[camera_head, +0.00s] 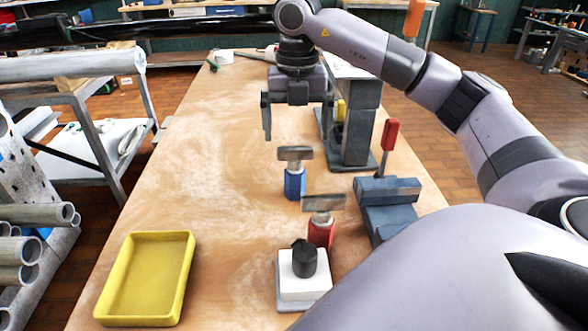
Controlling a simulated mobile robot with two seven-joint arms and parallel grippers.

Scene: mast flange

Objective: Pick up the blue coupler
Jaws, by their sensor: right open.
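The blue coupler (294,184) stands upright on the wooden table, with a grey crosspiece (295,153) on top. My right gripper (296,125) is above the table, beyond and above the blue coupler in the picture. Its fingers point down, apart and with nothing between them. It does not appear to touch the coupler. My left gripper is not in view.
A similar red piece (321,233) with a grey top stands nearer, behind a white block with a black knob (304,262). A blue-grey vise (388,200) and a grey stand (354,130) are at the right. A yellow tray (186,290) lies front left. The table's left middle is clear.

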